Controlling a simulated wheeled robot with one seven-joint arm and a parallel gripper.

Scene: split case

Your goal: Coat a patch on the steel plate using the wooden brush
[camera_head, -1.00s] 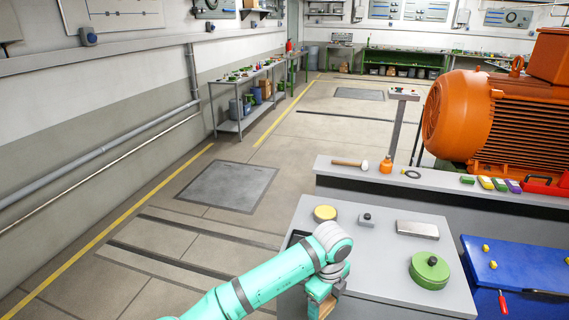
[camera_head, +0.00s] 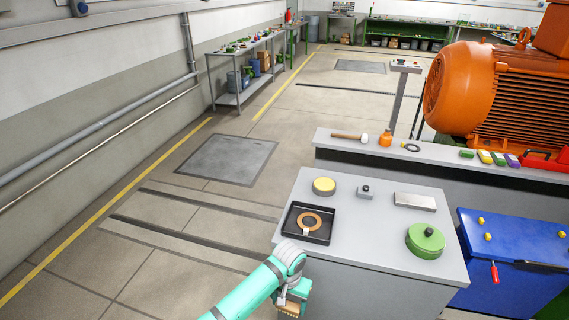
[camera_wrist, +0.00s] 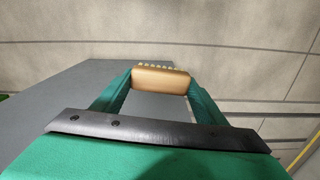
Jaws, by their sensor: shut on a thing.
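My gripper (camera_head: 292,300) is at the near left edge of the grey worktop (camera_head: 365,252), low in the head view. It is shut on the wooden brush (camera_wrist: 160,78), whose tan block sits between the green fingers in the wrist view, with pale bristle tufts along its far edge. A bright rectangular metal plate (camera_head: 415,202), likely the steel plate, lies at the back right of the worktop, well apart from the brush. Its upper face looks plain grey.
The worktop also holds a black tray (camera_head: 290,229) with a copper-coloured ring (camera_head: 326,221), a yellow-topped round tin (camera_head: 323,186), a small knobbed grey block (camera_head: 365,192) and a green round container (camera_head: 425,242). A blue cabinet (camera_head: 520,255) stands right. The worktop's middle is clear.

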